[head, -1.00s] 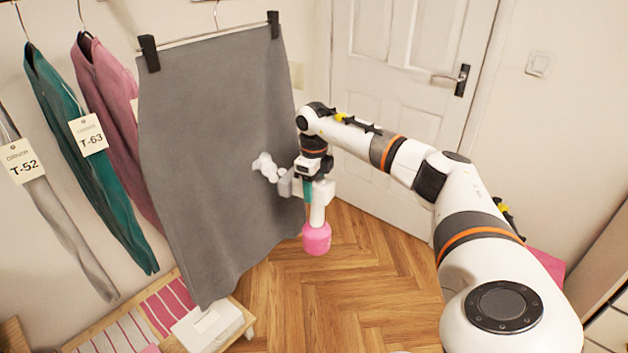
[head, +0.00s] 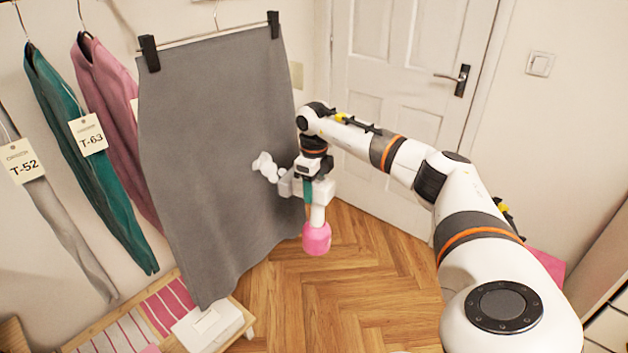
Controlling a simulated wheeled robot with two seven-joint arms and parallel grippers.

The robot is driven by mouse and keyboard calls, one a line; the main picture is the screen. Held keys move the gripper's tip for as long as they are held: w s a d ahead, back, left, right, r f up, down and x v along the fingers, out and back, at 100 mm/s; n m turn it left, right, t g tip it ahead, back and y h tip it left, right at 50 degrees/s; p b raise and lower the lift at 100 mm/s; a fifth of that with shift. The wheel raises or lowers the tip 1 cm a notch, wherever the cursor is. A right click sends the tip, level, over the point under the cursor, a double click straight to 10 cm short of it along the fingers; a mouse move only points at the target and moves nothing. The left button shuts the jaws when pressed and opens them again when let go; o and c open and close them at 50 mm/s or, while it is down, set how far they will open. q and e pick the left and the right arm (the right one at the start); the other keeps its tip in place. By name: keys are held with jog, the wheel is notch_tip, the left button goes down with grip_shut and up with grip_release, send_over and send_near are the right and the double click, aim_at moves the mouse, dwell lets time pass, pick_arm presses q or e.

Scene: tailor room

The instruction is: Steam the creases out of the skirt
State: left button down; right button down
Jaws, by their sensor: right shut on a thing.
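The grey skirt (head: 215,150) hangs from a clip hanger by two black clips at its top corners. Its surface looks mostly smooth, with soft waves toward the hem. My right gripper (head: 308,190) is in front of the skirt's right edge, shut on a handheld steamer (head: 316,238) with a pink lower part and a pale body. White steam puffs (head: 265,166) show left of the gripper, against the skirt. The gripper hides part of the steamer, and I cannot tell whether its head touches the cloth. My left gripper is not in view.
A teal garment (head: 90,160) and a pink garment (head: 112,110) hang left of the skirt, with tagged clothes beside them. A white box (head: 207,326) sits on a low bench below the hem. A white door (head: 400,80) stands behind my arm. The wooden floor (head: 350,290) is clear.

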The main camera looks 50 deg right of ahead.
jog(key=shift+a+r, duration=0.1)
jog(key=a+f, duration=0.3)
jog(key=a, duration=0.4)
jog(key=s+a+f, duration=0.1)
jog(key=a+f, duration=0.2)
jog(key=a, duration=0.5)
jog(key=shift+a+p, duration=0.2)
jog(key=shift+p, duration=0.25)
dwell(1.0)
jog(key=shift+r, duration=0.1)
dwell(1.5)
jog(key=s+d+p, duration=0.1)
jog(key=s+p, duration=0.1)
jog(key=s, duration=1)
jog(key=shift+p, duration=0.35)
dwell(0.8)
